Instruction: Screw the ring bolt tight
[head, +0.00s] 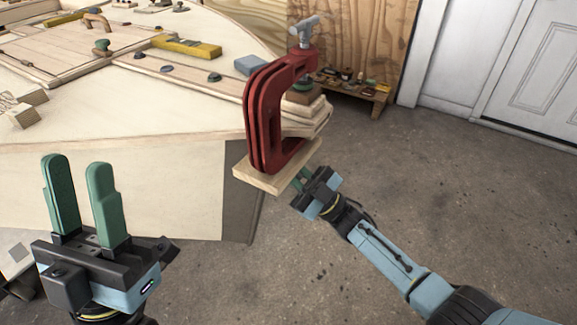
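I cannot make out the ring bolt in the head view; the red clamp and its wooden pad may hide it. The red clamp (262,112) stands upright on the bow of the plywood hull (110,185), with a grey T-handle (305,28) on top. My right gripper (301,180) is at the bow, just right of and below the wooden pad (262,182). Its green fingertips are partly hidden by the pad, so what lies between them does not show. My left gripper (79,178) points up in front of the hull side, open and empty.
Yellow levels (187,46), a grey block (250,65) and a green-handled tool (102,47) lie on the deck. A low wooden shelf (350,88) with small items stands against the back wall. The concrete floor (460,180) at right is clear.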

